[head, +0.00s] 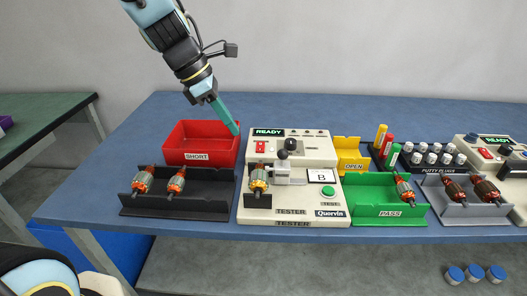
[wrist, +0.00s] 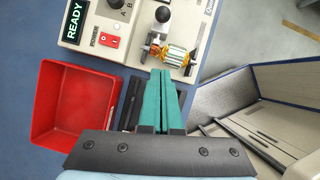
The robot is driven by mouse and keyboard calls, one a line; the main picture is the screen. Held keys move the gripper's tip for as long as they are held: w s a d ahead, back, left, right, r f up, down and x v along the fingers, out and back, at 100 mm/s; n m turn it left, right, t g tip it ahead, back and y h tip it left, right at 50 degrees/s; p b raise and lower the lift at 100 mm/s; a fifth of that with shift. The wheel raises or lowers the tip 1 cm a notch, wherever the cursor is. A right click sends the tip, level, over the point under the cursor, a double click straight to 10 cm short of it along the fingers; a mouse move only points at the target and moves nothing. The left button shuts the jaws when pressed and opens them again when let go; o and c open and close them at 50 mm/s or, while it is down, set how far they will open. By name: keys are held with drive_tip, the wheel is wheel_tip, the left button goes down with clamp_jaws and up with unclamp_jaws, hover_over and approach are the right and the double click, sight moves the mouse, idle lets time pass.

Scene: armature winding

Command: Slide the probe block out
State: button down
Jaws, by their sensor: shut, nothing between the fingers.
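The tester (head: 318,211) is a cream box with a green READY display. An armature (head: 258,178) with a copper and yellow winding sits in its left front part. The probe block (head: 291,172) is a light grey block with a black-knobbed post, just right of and apparently close against the armature; contact is unclear. In the wrist view the armature (wrist: 174,56) lies beyond my fingertips, and the probe block (wrist: 157,31) with its black knob is behind it. My gripper (head: 236,131) has teal fingers, shut and empty, above the right edge of the red bin.
The red SHORT bin (head: 190,152) stands left of the tester. A black rack (head: 205,203) with two armatures is in front of it. A yellow OPEN bin (head: 351,158) and a green PASS tray (head: 380,208) holding an armature are on the right.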

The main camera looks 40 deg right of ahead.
sight(284, 152)
drive_tip(key=s+d+f, duration=0.1)
drive_tip(key=d+f, duration=0.1)
drive_tip(key=s+d+f+p, duration=0.1)
drive_tip(key=d+f, duration=0.1)
drive_tip(key=f, duration=0.1)
drive_tip(key=s+d+f+p, duration=0.1)
drive_tip(key=d+f, duration=0.1)
drive_tip(key=f, duration=0.1)
drive_tip(key=shift+s+d, duration=0.2)
drive_tip(key=shift+s, duration=0.05)
drive_tip(key=shift+s+d+f, duration=0.1)
drive_tip(key=shift+s+d, duration=0.05)
drive_tip(key=shift+d, duration=0.3)
drive_tip(key=s+d+p, duration=0.2)
drive_tip(key=d, duration=0.1)
drive_tip(key=shift+s+d, duration=0.1)
drive_tip(key=shift+s, duration=0.25)
drive_tip(key=shift+w, duration=0.1)
